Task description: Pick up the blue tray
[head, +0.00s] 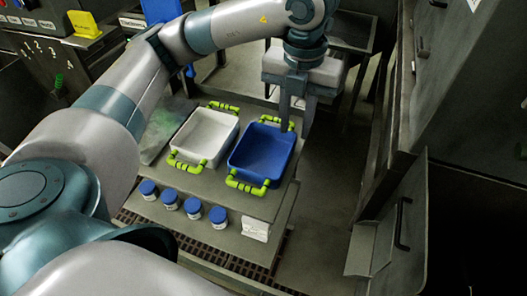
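The blue tray (262,153) stands on the grey table, empty, with a green handle (247,184) at its near end and another (275,121) at its far end. My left gripper (297,118) points down at the tray's far right corner, beside the right end of the far handle. Its two fingers are apart, with nothing seen held between them. I cannot tell whether a finger touches the handle. My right gripper is not in view.
A white tray (205,136) with green handles stands just left of the blue one. Several blue-lidded jars (218,217) stand along the table's near side. A grey panel with a dark handle (401,223) stands at the right. Open floor lies between it and the table.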

